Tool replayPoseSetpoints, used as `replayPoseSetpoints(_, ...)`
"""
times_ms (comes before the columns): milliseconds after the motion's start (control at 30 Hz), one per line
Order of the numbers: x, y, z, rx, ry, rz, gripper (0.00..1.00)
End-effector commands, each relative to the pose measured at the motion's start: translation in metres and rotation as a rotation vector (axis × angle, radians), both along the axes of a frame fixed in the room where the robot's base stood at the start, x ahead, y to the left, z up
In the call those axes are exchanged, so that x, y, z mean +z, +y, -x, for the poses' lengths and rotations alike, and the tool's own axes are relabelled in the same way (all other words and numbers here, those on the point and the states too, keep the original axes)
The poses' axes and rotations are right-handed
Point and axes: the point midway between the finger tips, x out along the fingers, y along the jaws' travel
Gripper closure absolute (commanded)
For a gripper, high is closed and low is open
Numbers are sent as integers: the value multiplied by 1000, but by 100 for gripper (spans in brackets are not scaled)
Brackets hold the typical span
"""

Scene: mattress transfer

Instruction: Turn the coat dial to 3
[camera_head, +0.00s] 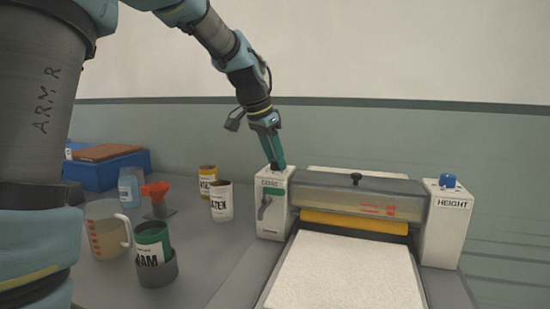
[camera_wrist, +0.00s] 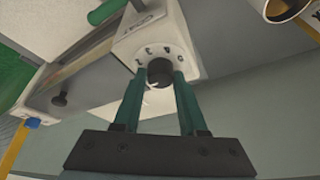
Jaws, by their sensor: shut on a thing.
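The coat dial is a round black knob (camera_wrist: 159,70) on the top of a white box, with printed marks around it. A pale pointer line shows on the knob, but I cannot read which number it points to. My gripper (camera_wrist: 160,77) has its two green fingers on either side of the knob and is shut on it. In the head view my gripper (camera_head: 276,166) reaches down to the top of the white coat box (camera_head: 272,222), left of the roller.
A yellow roller (camera_head: 354,222) and a cream mattress-like slab (camera_head: 345,275) lie right of the box. A white HEIGHT box (camera_head: 443,225) with a blue knob (camera_head: 447,180) stands at the far right. Jars, a jug (camera_head: 106,232) and a blue crate (camera_head: 95,172) stand left.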

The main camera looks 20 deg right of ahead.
Motion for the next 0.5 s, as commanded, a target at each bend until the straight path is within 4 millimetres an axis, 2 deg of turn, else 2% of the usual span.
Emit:
replayPoseSetpoints(267,0,0,-1,-21,0,-1,100)
replayPoseSetpoints(500,1,1,-2,-131,1,1,100)
